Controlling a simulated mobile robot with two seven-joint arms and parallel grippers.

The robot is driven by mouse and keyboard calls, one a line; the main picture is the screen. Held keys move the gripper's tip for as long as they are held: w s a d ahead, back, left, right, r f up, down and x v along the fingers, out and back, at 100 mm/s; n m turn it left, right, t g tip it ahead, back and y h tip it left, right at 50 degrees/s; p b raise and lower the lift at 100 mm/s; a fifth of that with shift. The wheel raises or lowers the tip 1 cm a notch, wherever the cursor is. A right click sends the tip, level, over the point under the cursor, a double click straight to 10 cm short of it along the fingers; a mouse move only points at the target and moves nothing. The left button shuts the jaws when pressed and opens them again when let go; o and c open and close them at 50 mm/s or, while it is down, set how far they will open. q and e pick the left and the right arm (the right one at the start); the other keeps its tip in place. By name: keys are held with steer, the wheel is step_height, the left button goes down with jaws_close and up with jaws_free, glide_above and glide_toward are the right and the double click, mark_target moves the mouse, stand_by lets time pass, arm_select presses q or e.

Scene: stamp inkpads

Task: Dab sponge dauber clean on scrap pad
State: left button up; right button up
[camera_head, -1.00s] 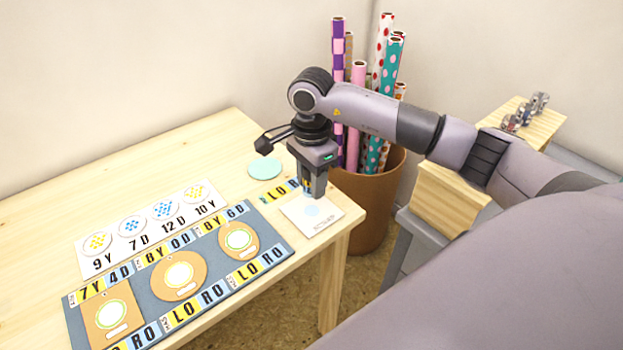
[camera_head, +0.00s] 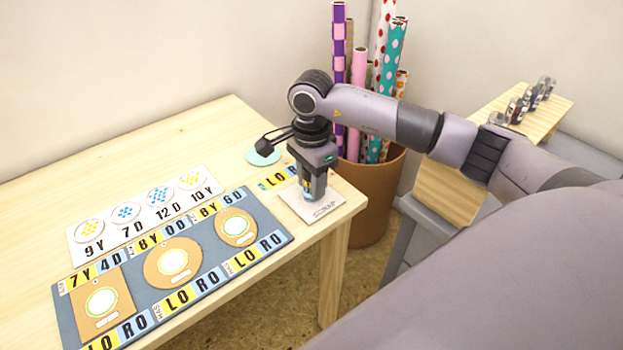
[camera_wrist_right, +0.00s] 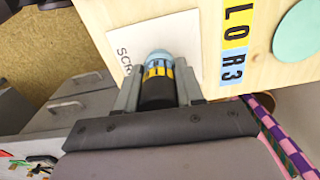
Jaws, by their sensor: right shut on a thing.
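My right gripper (camera_head: 313,189) points down over the white scrap pad (camera_head: 334,202) at the table's right corner. In the right wrist view my right gripper (camera_wrist_right: 157,88) is shut on the sponge dauber (camera_wrist_right: 157,90). The dauber has a dark body, a yellow and blue label band and a light-blue domed sponge tip. The tip is over the scrap pad (camera_wrist_right: 185,35); I cannot tell for sure whether it presses on it. The fingers and dauber hide part of the pad and its lettering. My left gripper is not in view.
A teal disc (camera_head: 263,153) and a label strip (camera_head: 277,178) lie near the pad. A blue-grey board (camera_head: 207,236) with tan cards and a white dotted card (camera_head: 146,228) lie at left. A brown bin (camera_head: 376,205) of paper rolls stands behind the table's right corner.

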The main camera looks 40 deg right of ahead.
steer(key=shift+f+b, duration=0.55)
steer(key=shift+f, duration=0.1)
stand_by(2.2)
steer(key=shift+r, duration=0.15)
steer(key=shift+r+p, duration=0.4)
steer(key=shift+r, duration=0.05)
steer(key=shift+r, duration=0.1)
steer(key=shift+r+p, duration=1.55)
steer(key=shift+r, duration=0.65)
